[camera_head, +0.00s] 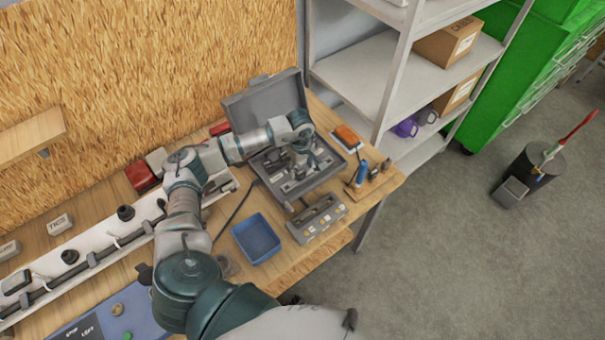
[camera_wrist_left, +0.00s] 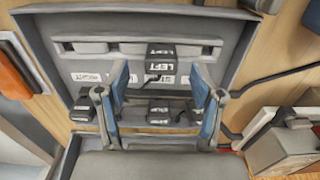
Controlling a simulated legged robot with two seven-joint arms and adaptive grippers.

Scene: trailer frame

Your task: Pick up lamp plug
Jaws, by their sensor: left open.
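An open grey case (camera_head: 325,172) lies on the wooden bench, its lid raised at the back. Inside are several dark plugs. In the left wrist view, one plug marked LEFT (camera_wrist_left: 161,57) sits in the middle of the case (camera_wrist_left: 235,45); another dark plug (camera_wrist_left: 158,114) lies nearer. Labels reading LEFT and RIGHT show on the insert. Which one is the lamp plug I cannot tell. My left gripper (camera_head: 303,160) points down over the case; in the wrist view its blue-padded fingers (camera_wrist_left: 160,78) are open on either side of the LEFT plug, with no visible grip. My right gripper is out of view.
A blue tray (camera_head: 256,239) and a grey box with buttons (camera_head: 317,218) stand in front of the case. A blue-handled tool (camera_head: 361,173) and an orange item (camera_head: 346,135) are to its right. A white rail (camera_head: 85,250) runs along the bench at left. Shelves (camera_head: 380,60) stand behind.

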